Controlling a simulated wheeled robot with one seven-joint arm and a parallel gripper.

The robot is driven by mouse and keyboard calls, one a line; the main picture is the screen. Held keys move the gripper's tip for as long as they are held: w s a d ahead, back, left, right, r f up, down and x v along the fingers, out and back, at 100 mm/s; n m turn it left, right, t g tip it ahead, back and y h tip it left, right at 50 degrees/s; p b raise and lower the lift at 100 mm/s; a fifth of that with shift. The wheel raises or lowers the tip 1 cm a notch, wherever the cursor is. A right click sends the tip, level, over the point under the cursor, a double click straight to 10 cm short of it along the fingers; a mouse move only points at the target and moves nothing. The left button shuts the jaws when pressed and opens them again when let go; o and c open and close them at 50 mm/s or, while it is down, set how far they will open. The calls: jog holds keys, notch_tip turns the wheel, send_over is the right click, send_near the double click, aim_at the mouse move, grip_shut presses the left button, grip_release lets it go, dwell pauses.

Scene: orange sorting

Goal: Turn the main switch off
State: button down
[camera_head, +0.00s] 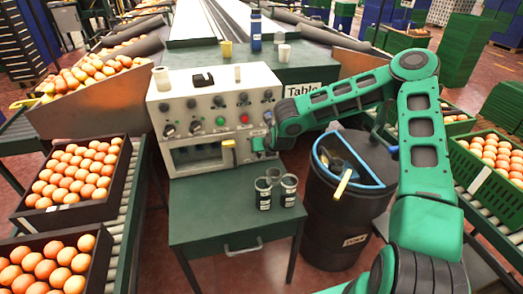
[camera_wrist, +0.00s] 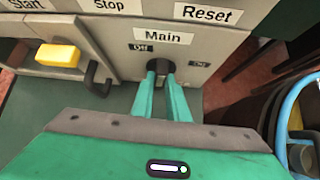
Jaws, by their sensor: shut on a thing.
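The main switch (camera_wrist: 160,64) is a dark knob on the light panel, below the "Main" label (camera_wrist: 163,36) in the wrist view. An "Off" label (camera_wrist: 140,48) is on its left and another small label (camera_wrist: 199,64) on its right. My gripper (camera_wrist: 161,76) has its two green fingers closed on the knob, one on each side. The fingers hide part of the knob, and I cannot tell which way it points. In the head view my gripper (camera_head: 260,146) is at the lower right of the control box (camera_head: 180,105).
A yellow handle (camera_wrist: 58,55) and a dark hook-shaped handle (camera_wrist: 98,77) are left of the fingers. Several cups (camera_head: 263,193) stand on the green table (camera_head: 205,222) below. A dark bin (camera_head: 340,220) with a blue rim stands at the right.

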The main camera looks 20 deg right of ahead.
jog(key=shift+s+f+n+h, duration=0.1)
jog(key=shift+f+n+h, duration=0.15)
jog(key=shift+h, duration=0.25)
dwell(0.3)
jog(key=c, duration=1.7)
grip_release()
jog(key=shift+a+r, duration=0.1)
jog(key=shift+r, duration=0.1)
